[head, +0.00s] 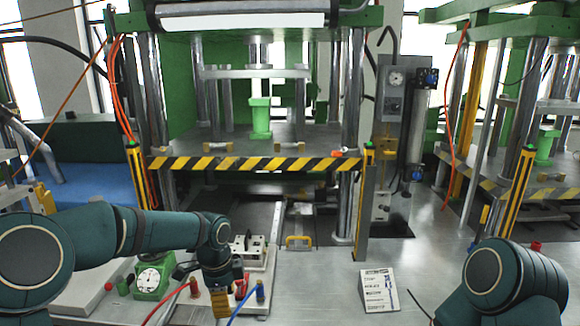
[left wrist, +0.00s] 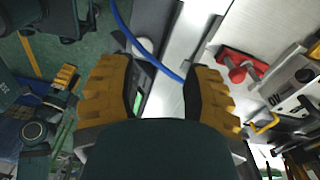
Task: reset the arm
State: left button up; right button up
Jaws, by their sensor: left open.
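My left arm comes in from the left in the head view, and its gripper (head: 230,296) points down over the front of the bench. In the left wrist view the two yellow ridged fingers of this gripper (left wrist: 160,88) stand wide apart with nothing held between them. A blue cable passes behind the gap. My right arm (head: 512,284) shows at the lower right of the head view, with its gripper out of frame there. A yellow ridged part on a teal link (left wrist: 65,78) at the left of the left wrist view looks like my right gripper, but its opening is unclear.
A green press with a striped bar (head: 255,163) stands ahead. A green dial gauge (head: 150,278) and a pale block fixture (head: 250,249) are close to my left gripper. A blue cable (head: 243,302) runs beside it.

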pick_arm(q)
jog(key=s+d+f+n+h, duration=0.1)
jog(key=s+d+f+n, duration=0.1)
jog(key=f, duration=0.4)
jog(key=s+d+f+n+h, duration=0.1)
jog(key=s+d+f+n, duration=0.1)
jog(key=f, duration=0.3)
jog(key=s+f+n, duration=0.6)
jog(key=s+n, duration=0.1)
jog(key=s, duration=0.2)
jog(key=s+f+n+t+h, duration=0.1)
jog(key=s+f+n, duration=0.6)
jog(key=s, duration=0.3)
jog(key=shift+d+n+t, duration=0.3)
jog(key=shift+d, duration=0.1)
